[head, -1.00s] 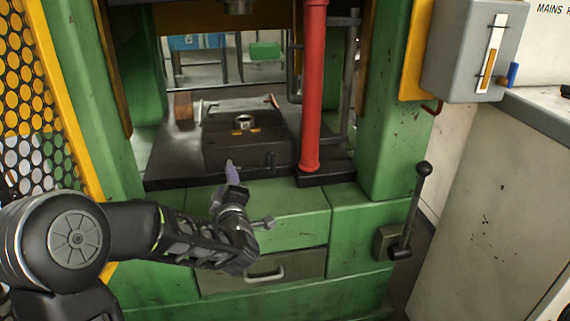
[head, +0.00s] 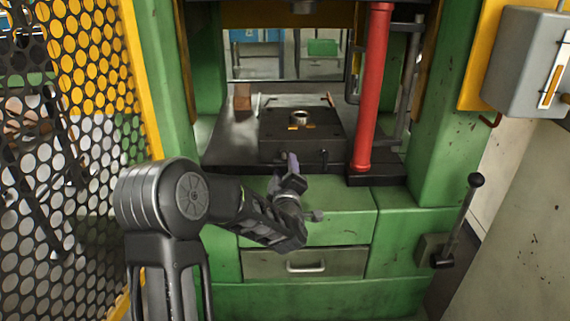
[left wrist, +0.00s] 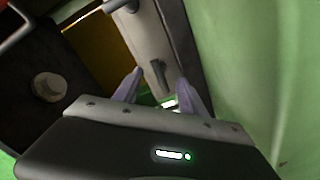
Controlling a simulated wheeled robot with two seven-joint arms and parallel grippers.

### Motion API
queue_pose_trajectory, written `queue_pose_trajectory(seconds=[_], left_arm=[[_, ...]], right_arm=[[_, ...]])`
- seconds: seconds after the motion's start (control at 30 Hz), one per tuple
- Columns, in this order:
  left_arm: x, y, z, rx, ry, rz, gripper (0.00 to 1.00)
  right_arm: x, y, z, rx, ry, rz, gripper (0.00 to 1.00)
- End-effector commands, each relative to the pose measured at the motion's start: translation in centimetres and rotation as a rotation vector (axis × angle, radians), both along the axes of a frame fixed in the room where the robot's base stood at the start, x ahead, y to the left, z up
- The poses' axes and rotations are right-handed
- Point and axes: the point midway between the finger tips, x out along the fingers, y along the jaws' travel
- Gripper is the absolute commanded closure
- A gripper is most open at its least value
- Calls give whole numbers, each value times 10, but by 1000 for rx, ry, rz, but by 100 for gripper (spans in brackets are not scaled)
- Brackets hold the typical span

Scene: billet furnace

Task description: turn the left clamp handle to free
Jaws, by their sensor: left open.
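The dark die block (head: 275,122) with a round metal collar (head: 300,117) sits on the press bed. My left gripper (head: 291,160) is at the front of the block, close to the left handle. In the left wrist view my left gripper (left wrist: 160,76) is open, with a small dark handle (left wrist: 158,70) on a grey face between its fingertips. I cannot tell whether they touch it. My right gripper is not in view.
A red vertical pipe (head: 372,90) stands right of the block. Green press columns (head: 440,110) flank the bed. A drawer (head: 265,264) is below, and a black-knobbed lever (head: 462,220) is at right. A yellow mesh guard (head: 95,90) stands at left.

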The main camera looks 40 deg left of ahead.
Motion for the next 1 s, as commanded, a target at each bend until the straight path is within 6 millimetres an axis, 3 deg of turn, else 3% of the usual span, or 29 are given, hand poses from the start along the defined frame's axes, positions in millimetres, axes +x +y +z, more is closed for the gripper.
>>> queue_pose_trajectory(seconds=[0.23,0.57,1.0], left_arm=[[25,19,-1,-2,1,0,51],[29,22,0,-1,1,0,51],[29,22,0,-1,1,0,86]], right_arm=[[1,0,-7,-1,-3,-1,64],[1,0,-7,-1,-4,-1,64],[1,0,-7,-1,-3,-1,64]])
